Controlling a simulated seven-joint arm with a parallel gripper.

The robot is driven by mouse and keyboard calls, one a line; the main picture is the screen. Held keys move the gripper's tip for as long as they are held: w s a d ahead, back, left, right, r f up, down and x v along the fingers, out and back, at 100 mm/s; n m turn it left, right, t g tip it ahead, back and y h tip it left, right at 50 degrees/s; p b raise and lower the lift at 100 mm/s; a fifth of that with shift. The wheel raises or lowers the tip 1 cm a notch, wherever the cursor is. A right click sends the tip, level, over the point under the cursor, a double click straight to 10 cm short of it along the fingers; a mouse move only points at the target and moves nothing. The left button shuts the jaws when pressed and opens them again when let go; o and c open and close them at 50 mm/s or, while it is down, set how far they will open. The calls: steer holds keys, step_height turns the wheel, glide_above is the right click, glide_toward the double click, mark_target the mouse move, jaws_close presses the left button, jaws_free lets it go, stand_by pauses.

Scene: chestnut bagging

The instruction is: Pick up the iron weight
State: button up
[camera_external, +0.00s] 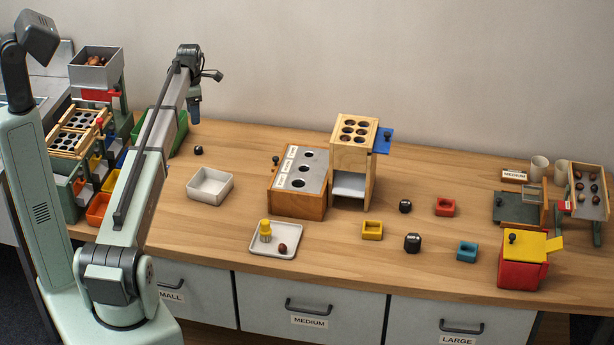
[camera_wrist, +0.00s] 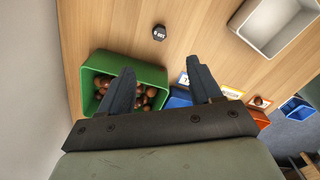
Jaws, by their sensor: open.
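A small black weight (camera_external: 198,150) rests on the table below and near my gripper (camera_external: 194,115). In the wrist view this weight (camera_wrist: 159,33) has a white marking too small to read surely, and lies beyond the fingertips. Two other black, weight-like pieces stand farther right, a smaller one (camera_external: 405,206) and a larger one (camera_external: 412,243). My gripper (camera_wrist: 160,72) is open and empty in the wrist view, its fingers apart. The pictures do not show which black piece is the iron weight.
A green bin (camera_wrist: 153,72) of chestnuts is under the fingers in the wrist view. A white tray (camera_external: 221,190) stands right of the nearest weight. A wooden box with holes (camera_external: 300,205) and a tower (camera_external: 345,170) stand mid-table. Bare table surrounds the nearest weight.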

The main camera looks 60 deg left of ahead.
step_height(320, 180, up, 11)
steer(key=w+d+m, duration=0.5)
steer(key=w+d, duration=0.8)
steer(key=w, duration=0.3)
steer(key=w+d+m, duration=0.2)
steer(key=w+d, duration=0.4)
steer(key=d, duration=0.3)
steer(key=w+d+m, duration=0.3)
steer(key=w+d, duration=0.3)
steer(key=d, duration=0.4)
steer(key=w+d+m, duration=0.3)
steer(key=w+d, duration=0.3)
steer(key=d, duration=0.4)
steer(key=shift+w+d+r, duration=0.1)
steer(key=shift+w+r, duration=0.1)
steer(key=shift+r, duration=0.05)
steer(key=w+d+m, duration=0.4)
steer(key=d, duration=1.3)
glide_above(406, 204)
step_height(406, 204, down, 11)
step_height(406, 204, down, 14)
steer(key=shift+w, duration=0.1)
steer(key=shift+c, duration=0.4)
